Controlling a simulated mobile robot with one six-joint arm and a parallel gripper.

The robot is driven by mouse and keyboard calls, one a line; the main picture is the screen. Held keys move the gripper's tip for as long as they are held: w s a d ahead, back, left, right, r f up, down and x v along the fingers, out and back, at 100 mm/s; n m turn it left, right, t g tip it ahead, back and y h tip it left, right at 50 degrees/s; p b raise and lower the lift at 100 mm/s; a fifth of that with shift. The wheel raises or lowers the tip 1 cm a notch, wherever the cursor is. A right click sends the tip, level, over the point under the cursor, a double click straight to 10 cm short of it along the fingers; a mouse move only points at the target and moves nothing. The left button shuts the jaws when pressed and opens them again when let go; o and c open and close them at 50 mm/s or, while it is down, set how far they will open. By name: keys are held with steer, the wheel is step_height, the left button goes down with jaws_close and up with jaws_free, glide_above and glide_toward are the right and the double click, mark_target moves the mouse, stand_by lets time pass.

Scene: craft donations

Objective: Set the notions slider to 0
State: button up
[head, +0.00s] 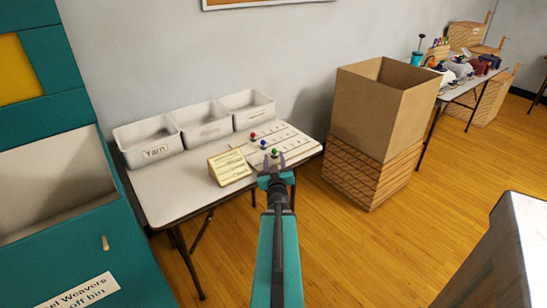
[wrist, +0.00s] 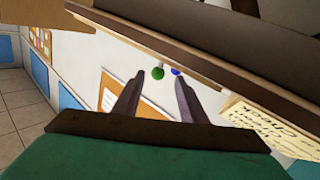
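A pale slider board (head: 287,145) with several tracks lies on the table. It has a red knob (head: 253,135), a blue knob (head: 263,143) and a green knob (head: 275,153), all toward the left part of their tracks. Labels are too small to read, so I cannot tell which is notions. My gripper (head: 274,160) is open and empty at the board's front edge, close to the green knob. In the wrist view, the green knob (wrist: 157,73) and blue knob (wrist: 176,71) show beyond and between the spread fingers (wrist: 158,85); contact is not visible.
A yellow card sign (head: 230,167) stands left of the board on the table (head: 180,190). Three white bins (head: 148,143) line the back, one marked Yarn. A teal cabinet (head: 130,240) is at left. A cardboard box (head: 380,110) stands right on a crate. Floor in front is clear.

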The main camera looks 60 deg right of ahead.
steer(key=shift+s+a+r+p, duration=0.2)
steer(key=shift+a+p, duration=0.15)
steer(key=shift+p, duration=0.35)
steer(key=p+v, duration=0.2)
steer(key=p, duration=0.2)
steer(key=shift+s+a+p, duration=0.1)
steer(key=shift+a+p, duration=0.05)
steer(key=shift+p, duration=0.2)
steer(key=shift+p+v, duration=2.7)
steer(key=shift+p, duration=1.4)
steer(key=shift+f, duration=0.25)
